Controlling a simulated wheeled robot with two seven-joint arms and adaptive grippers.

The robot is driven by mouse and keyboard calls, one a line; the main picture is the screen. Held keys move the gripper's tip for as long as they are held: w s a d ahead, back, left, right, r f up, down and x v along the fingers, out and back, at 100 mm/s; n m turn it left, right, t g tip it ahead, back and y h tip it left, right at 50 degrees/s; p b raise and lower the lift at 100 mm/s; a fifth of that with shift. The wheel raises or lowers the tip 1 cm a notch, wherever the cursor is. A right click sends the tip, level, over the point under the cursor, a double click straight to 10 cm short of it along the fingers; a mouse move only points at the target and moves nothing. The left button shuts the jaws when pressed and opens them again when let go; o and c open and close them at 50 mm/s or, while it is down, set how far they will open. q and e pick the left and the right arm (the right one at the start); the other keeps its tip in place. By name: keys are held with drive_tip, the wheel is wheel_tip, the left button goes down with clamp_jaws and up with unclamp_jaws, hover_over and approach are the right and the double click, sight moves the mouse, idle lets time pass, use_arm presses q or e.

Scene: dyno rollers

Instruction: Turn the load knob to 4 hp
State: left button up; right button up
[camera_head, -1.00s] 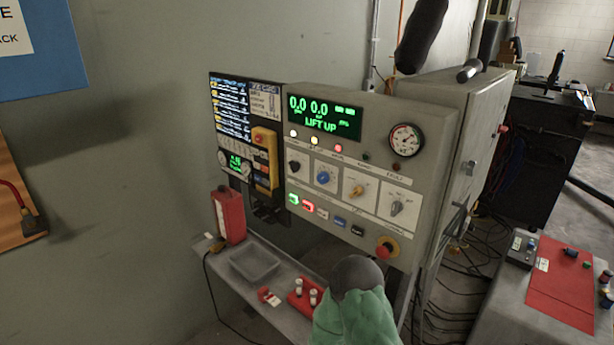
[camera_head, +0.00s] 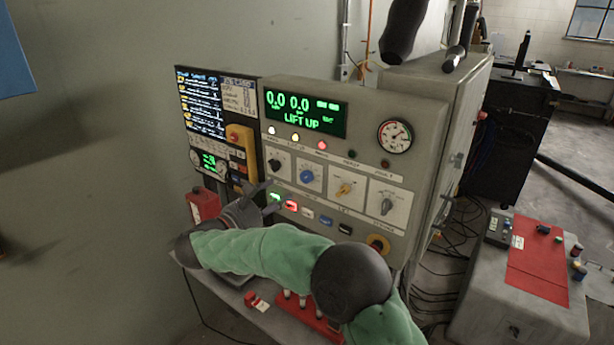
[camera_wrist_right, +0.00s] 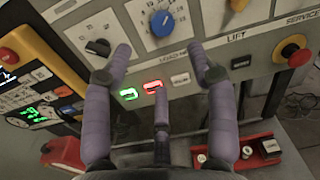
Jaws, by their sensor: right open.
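The blue knob (camera_head: 311,176) sits on a white, scaled plate in the console's knob row. It also shows at the top of the right wrist view (camera_wrist_right: 162,23), with a label that seems to read LOAD below it. Its exact setting is too small to read. My right gripper (camera_head: 264,197) is in front of the panel's lower left, below and left of the blue knob. In the right wrist view its fingers (camera_wrist_right: 160,52) are spread and empty, with the blue knob beyond them. My left gripper is not in view.
A black knob (camera_head: 274,165) is left of the blue one; yellow (camera_head: 344,189) and grey (camera_head: 387,206) knobs are right. Lit green (camera_wrist_right: 128,94) and red (camera_wrist_right: 153,86) buttons lie below. A red emergency button (camera_head: 378,243) sits lower right. The display (camera_head: 305,112) reads LIFT UP.

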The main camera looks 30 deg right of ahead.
sight(304, 178)
drive_tip(key=b+x, duration=0.1)
drive_tip(key=x, duration=0.9)
drive_tip(key=shift+d+r+b, duration=0.1)
drive_tip(key=shift+d+b, duration=0.25)
drive_tip(key=shift+d, duration=0.05)
drive_tip(key=c, duration=1.1)
